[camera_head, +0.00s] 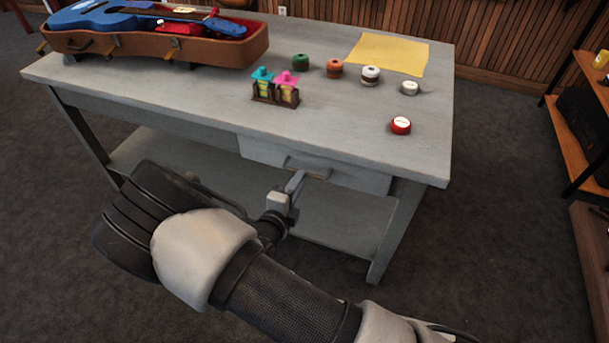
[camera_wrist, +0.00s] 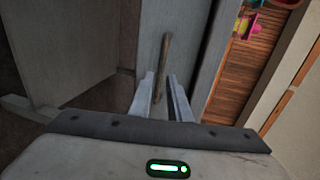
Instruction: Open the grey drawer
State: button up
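The grey drawer (camera_head: 357,179) is set under the front edge of the grey table's top, toward its right end. It looks shut or nearly so; the exact gap is too small to tell. Its bar handle (camera_head: 307,168) is at the middle of its front. My gripper (camera_head: 297,182) is right at the handle, and my wrist hides part of the area below. In the wrist view, the drawer front (camera_wrist: 190,45) is close ahead. The handle (camera_wrist: 165,55) runs between the two fingertips of my gripper (camera_wrist: 161,76), which stand apart with gaps beside it.
The grey table (camera_head: 210,105) holds a guitar case (camera_head: 160,47) with a blue ukulele, a small holder (camera_head: 275,95), several round containers and a yellow sheet (camera_head: 388,53). A lower shelf (camera_head: 190,165) lies under the top. Wooden shelving (camera_head: 570,145) stands at right. Floor between is clear.

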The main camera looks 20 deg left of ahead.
jog(key=b+x, duration=0.1)
jog(key=x, duration=0.4)
jog(key=shift+w, duration=0.15)
grip_shut()
